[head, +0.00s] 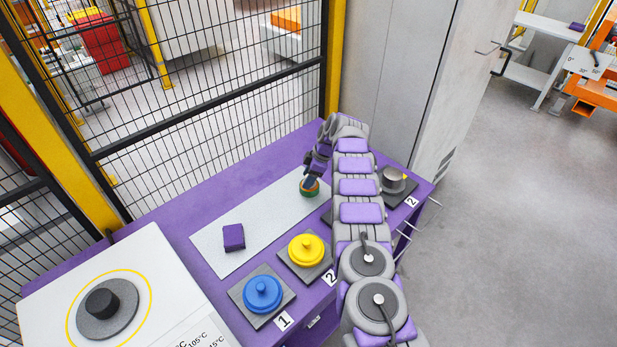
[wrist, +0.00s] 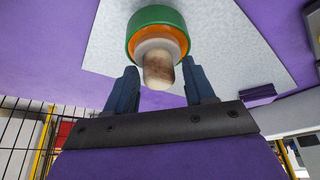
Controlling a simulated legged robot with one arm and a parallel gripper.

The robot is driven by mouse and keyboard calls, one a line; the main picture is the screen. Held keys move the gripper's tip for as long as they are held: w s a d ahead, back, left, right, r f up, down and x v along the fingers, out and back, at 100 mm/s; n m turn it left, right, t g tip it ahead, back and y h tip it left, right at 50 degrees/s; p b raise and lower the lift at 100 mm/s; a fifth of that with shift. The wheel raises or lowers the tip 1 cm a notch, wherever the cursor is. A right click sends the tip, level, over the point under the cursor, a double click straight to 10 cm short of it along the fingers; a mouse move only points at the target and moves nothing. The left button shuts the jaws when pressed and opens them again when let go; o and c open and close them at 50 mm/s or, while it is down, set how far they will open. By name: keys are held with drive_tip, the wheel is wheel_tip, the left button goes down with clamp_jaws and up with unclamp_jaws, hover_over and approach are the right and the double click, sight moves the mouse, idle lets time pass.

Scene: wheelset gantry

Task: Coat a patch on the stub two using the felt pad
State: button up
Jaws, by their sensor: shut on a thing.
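The felt pad (head: 309,189) has a green rim, an orange band and a pale wooden handle; it also shows in the wrist view (wrist: 157,30). My gripper (head: 312,177) is shut on its handle, with the dark fingers (wrist: 160,80) on either side of it. The pad is over the pale mat (head: 205,240); whether it touches the mat I cannot tell. Stub two (head: 393,178) is a grey cylinder on a dark plate by the right-hand label 2, to the right of my arm. A small yellow mark shows at its right side.
A yellow lidded pot (head: 306,249) and a blue lidded pot (head: 262,293) stand on dark plates near the front edge. A purple block (head: 233,237) lies on the mat. A white panel with a black knob (head: 102,303) is at left. A mesh fence (head: 230,70) stands behind.

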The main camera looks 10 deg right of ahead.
drive_tip(key=shift+r, duration=0.1)
drive_tip(key=shift+r+p, duration=0.7)
drive_tip(key=shift+r, duration=2.7)
drive_tip(key=shift+a+r, duration=0.1)
drive_tip(key=shift+a, duration=0.05)
